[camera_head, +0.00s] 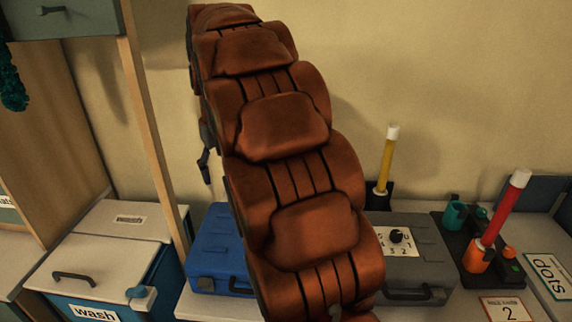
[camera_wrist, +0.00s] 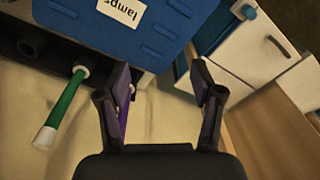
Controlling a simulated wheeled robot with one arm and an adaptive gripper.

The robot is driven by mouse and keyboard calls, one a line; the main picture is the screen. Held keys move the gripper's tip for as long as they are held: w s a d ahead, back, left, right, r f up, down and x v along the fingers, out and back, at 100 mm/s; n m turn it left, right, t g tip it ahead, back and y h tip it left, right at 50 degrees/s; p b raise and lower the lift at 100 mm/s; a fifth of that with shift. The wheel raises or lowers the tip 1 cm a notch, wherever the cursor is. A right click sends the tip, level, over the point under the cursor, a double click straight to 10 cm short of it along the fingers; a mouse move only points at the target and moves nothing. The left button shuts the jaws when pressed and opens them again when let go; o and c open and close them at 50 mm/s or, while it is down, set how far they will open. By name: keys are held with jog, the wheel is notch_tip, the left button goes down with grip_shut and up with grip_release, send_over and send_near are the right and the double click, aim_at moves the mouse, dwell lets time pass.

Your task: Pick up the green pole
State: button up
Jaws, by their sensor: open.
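The green pole (camera_wrist: 65,108) shows in the wrist view, left of my gripper. It has a white tip at its lower end, and a pale collar at its upper end meets a dark holder (camera_wrist: 28,48). My gripper (camera_wrist: 164,78) is open, with nothing visible between its fingers, and the pole lies outside the left finger, apart from it. A purple strip shows beside the left finger; I cannot tell whether it is another pole or part of the finger. In the head view my arm fills the middle, and neither the green pole nor my gripper shows.
In the wrist view a blue case (camera_wrist: 150,28) labelled "lamps" lies beyond the fingers, with a white-fronted box (camera_wrist: 250,50) to its right. In the head view, a yellow pole (camera_head: 387,160) and a red pole (camera_head: 505,205) stand upright right of my arm, near a grey case (camera_head: 430,240).

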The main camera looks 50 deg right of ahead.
jog(key=w+d+r+t, duration=0.15)
jog(key=w+d, duration=0.25)
jog(key=d, duration=0.4)
jog(key=w+d+r, duration=0.2)
jog(key=w+d, duration=0.2)
jog(key=d, duration=0.4)
jog(key=shift+m+t+h, duration=0.3)
jog(key=shift+t+h, duration=0.15)
jog(key=shift+h, duration=0.15)
jog(key=d, duration=0.9)
jog(key=d+p, duration=0.1)
jog(key=d, duration=0.3)
jog(key=shift+s+d+f, duration=0.2)
jog(key=shift+s+f, duration=0.2)
jog(key=shift+b+x, duration=0.4)
jog(key=shift+x, duration=0.7)
jog(key=shift+p+x, duration=0.45)
jog(key=shift+x, duration=2.3)
jog(key=shift+w, duration=0.1)
grip_shut()
